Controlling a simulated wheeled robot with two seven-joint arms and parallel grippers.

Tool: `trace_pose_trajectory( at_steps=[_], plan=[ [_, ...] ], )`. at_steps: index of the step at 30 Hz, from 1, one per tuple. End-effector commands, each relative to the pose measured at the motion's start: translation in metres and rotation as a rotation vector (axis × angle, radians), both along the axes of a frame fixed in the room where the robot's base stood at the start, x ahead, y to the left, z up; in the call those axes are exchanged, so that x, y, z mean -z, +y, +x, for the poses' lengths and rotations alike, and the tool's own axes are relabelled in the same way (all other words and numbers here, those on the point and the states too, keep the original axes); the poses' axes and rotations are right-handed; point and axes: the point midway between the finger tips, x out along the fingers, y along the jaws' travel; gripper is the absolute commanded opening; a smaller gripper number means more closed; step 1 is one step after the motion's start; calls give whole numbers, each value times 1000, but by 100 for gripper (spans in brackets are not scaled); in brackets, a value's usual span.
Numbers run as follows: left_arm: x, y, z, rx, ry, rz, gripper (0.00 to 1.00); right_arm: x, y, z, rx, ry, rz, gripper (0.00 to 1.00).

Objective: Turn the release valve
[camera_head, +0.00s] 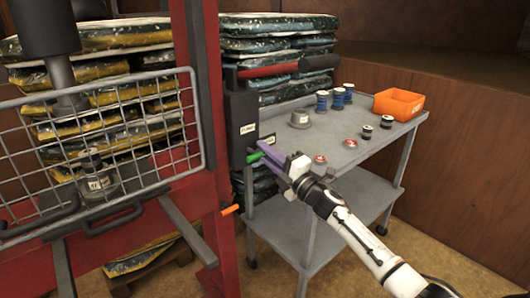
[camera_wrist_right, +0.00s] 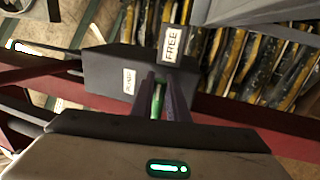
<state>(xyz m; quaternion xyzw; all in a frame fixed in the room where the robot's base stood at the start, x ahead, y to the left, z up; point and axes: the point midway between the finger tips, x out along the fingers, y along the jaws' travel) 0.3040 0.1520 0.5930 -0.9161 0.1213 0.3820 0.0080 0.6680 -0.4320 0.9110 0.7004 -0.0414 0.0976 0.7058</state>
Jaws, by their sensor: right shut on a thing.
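The black pump box (camera_head: 241,120) is mounted on the red press frame, with white labels on it. In the right wrist view the box (camera_wrist_right: 110,72) carries a label that reads FREE. A green piece (camera_head: 254,157), which looks like the release valve's handle, sticks out low on the box. My right gripper (camera_head: 266,156) is shut on it from the right. In the right wrist view the green piece (camera_wrist_right: 157,100) lies between the two dark fingers, which hide part of it. My left gripper is not in view.
A red lever (camera_head: 268,70) with a black grip extends right above the box. A grey cart (camera_head: 300,150) holds spools, small tins and an orange bin (camera_head: 398,104). A wire mesh guard (camera_head: 150,125) covers the press at left. Stacked bags (camera_head: 278,45) stand behind.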

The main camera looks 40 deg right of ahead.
Motion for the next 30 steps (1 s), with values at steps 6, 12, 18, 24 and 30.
trace_pose_trajectory(
  at_steps=[6,12,18,24,30],
  plan=[
    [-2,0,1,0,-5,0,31,1,0,0,0,2,-2,31],
    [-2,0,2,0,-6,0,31,1,0,0,0,1,-2,32],
    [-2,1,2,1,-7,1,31,2,-1,-6,0,2,-2,32],
    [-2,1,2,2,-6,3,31,10,-3,-37,0,4,-2,32],
    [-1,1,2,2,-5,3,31,17,-6,-73,-1,4,-2,32]
  ],
)
